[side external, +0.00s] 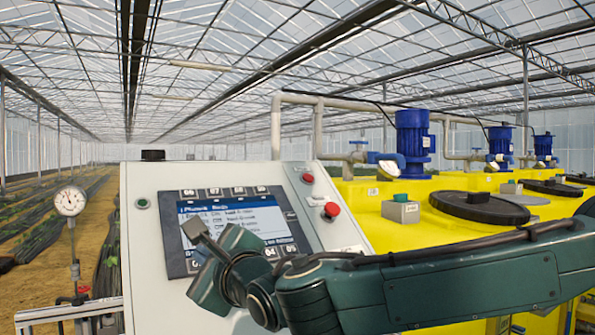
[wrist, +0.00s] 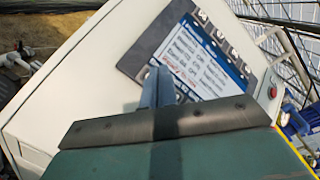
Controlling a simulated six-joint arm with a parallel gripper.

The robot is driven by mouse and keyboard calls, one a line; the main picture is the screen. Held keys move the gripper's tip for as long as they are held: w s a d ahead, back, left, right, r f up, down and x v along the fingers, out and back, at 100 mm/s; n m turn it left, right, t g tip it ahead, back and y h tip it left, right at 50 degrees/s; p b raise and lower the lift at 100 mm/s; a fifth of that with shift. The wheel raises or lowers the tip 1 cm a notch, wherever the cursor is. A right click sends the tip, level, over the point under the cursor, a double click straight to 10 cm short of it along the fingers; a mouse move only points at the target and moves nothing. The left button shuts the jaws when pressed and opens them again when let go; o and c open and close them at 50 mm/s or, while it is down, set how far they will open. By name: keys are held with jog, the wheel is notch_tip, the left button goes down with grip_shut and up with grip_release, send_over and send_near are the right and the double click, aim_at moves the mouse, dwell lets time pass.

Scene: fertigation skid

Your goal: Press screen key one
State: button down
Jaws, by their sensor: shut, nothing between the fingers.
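The control screen (side external: 240,218) is lit, with lines of text, in a dark frame on a sloped white cabinet. A row of keys (side external: 215,191) runs along its top edge. Another row runs below, where one key (side external: 285,251) shows and others are hidden behind my gripper. I cannot tell which key is key one. My gripper (side external: 190,227) is shut and empty, its tips over the left part of the screen; I cannot tell if they touch. In the wrist view the fingers (wrist: 152,85) point at the lower left of the screen (wrist: 195,62).
A red mushroom button (side external: 331,210), a smaller red button (side external: 308,178) and a green button (side external: 142,203) sit on the cabinet (side external: 150,270). Yellow tanks (side external: 400,225) with blue pumps (side external: 413,140) stand at right. A gauge (side external: 69,201) stands at left.

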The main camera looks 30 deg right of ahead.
jog(key=shift+r, duration=0.1)
jog(key=shift+s+r, duration=1.7)
jog(key=shift+r, duration=0.1)
jog(key=s+d+f+n+g+h, duration=0.1)
jog(key=s+d+n+g, duration=0.15)
jog(key=d, duration=0.55)
jog(key=s+d+f+n+g, duration=0.15)
jog(key=s+d+n, duration=0.25)
jog(key=d, duration=0.4)
jog(key=s+d+f+n+g+h, duration=0.1)
jog(key=s+d+f+n, duration=0.2)
jog(key=d, duration=0.5)
jog(key=s+d+f+n+g, duration=0.2)
jog(key=s+d+f+n, duration=0.1)
jog(key=s, duration=0.5)
jog(key=s+d+f+n+g, duration=0.2)
jog(key=s+d+f+n, duration=0.2)
jog(key=s, duration=0.5)
jog(key=s+d+f+n+g, duration=0.2)
jog(key=s+d+f+n, duration=0.2)
jog(key=s+n, duration=0.3)
jog(key=shift+s+f+g, duration=0.3)
jog(key=shift+s+f, duration=0.45)
jog(key=shift+s, duration=0.1)
